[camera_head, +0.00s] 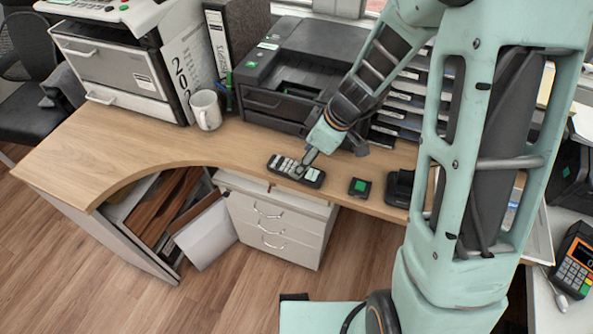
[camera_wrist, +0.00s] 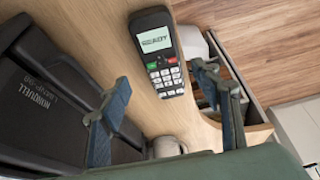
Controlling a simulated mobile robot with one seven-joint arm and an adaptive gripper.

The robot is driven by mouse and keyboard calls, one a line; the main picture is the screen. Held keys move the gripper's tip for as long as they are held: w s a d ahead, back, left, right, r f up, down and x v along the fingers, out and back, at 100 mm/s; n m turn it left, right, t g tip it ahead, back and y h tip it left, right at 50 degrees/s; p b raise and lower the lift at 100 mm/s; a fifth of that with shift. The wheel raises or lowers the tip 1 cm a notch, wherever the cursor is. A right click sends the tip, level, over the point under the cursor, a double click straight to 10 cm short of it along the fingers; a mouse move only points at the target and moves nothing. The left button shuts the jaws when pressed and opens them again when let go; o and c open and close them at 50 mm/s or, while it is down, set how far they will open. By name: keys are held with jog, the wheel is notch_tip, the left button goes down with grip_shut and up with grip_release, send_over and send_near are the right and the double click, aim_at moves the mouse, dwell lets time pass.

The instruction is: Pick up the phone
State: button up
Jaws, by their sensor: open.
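The phone (camera_head: 283,163), a dark handset with light keys and a lit screen, lies on the wooden desk near its front edge. In the wrist view the phone (camera_wrist: 150,24) shows its "READY" screen and keypad, beyond my fingertips and roughly between their directions. My gripper (camera_head: 308,157) is over the phone in the head view and hides part of it. In the wrist view my gripper (camera_wrist: 165,88) is open, with its two fingers wide apart and nothing between them. I cannot tell the exact height above the phone.
A black printer (camera_head: 300,62) stands behind the phone. A white mug (camera_head: 204,112) is to the left. A small dark block with a green top (camera_head: 359,187) and a black cradle (camera_head: 399,188) are to the right. A drawer cabinet (camera_head: 275,220) stands below. The left desk top is clear.

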jog(key=x, duration=0.4)
jog(key=shift+s+f, duration=0.2)
jog(key=c, duration=1.4)
jog(key=shift+r, duration=0.1)
